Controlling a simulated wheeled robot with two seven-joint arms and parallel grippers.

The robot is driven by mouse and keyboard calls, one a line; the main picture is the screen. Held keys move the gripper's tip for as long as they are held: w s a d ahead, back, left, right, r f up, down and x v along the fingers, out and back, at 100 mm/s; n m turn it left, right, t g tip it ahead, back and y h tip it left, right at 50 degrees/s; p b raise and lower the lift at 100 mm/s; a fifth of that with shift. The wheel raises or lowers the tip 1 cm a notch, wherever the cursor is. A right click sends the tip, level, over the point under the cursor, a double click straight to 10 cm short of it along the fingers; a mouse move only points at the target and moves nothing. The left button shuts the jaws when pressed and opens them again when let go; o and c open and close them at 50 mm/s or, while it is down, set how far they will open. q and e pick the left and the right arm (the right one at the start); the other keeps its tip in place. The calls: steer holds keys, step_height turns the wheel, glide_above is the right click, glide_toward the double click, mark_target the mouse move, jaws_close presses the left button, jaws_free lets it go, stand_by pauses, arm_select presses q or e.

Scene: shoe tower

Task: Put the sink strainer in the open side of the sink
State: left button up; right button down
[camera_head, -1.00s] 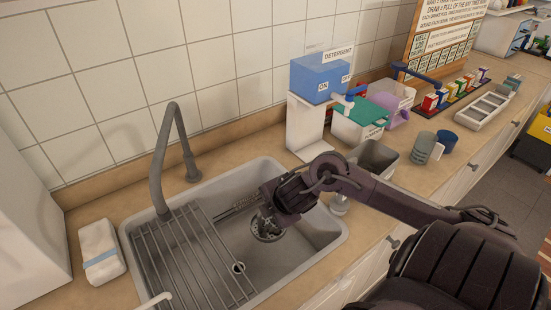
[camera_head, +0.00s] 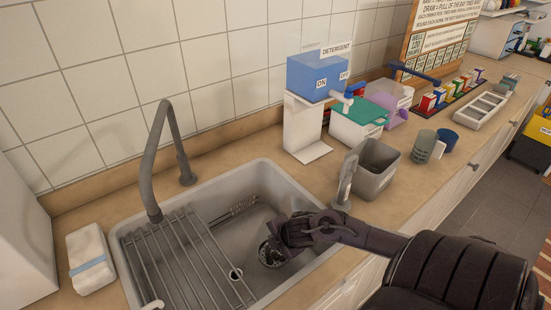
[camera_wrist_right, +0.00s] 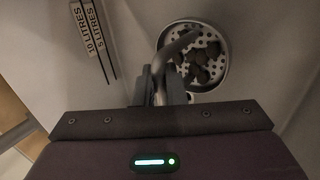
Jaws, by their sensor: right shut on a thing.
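The sink strainer (camera_head: 269,255) is a round, holed metal cup with a curved handle and several dark lumps inside; it also shows in the right wrist view (camera_wrist_right: 195,55). My right gripper (camera_wrist_right: 163,92) is shut on its handle. It also shows in the head view (camera_head: 284,240), in the right, open side of the sink (camera_head: 302,192). The strainer is low in the basin, right of the drain hole (camera_head: 235,273). I cannot tell whether it touches the bottom. My left gripper is not in view.
A wire rack (camera_head: 180,262) covers the sink's left side, below the grey faucet (camera_head: 166,140). Marked litre scales (camera_wrist_right: 92,42) are on the sink wall. A grey bin (camera_head: 376,170) and a detergent dispenser (camera_head: 306,125) stand right of the sink.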

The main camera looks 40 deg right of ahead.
mark_target(275, 254)
step_height(275, 254, down, 4)
steer(key=shift+f+b, duration=0.1)
steer(key=shift+b, duration=0.2)
steer(key=shift+f, duration=0.15)
steer(key=c, duration=1.5)
jaws_free()
steer(key=p+v, duration=0.1)
steer(key=v, duration=0.6)
steer(key=shift+r, duration=0.3)
steer(key=shift+s, duration=0.1)
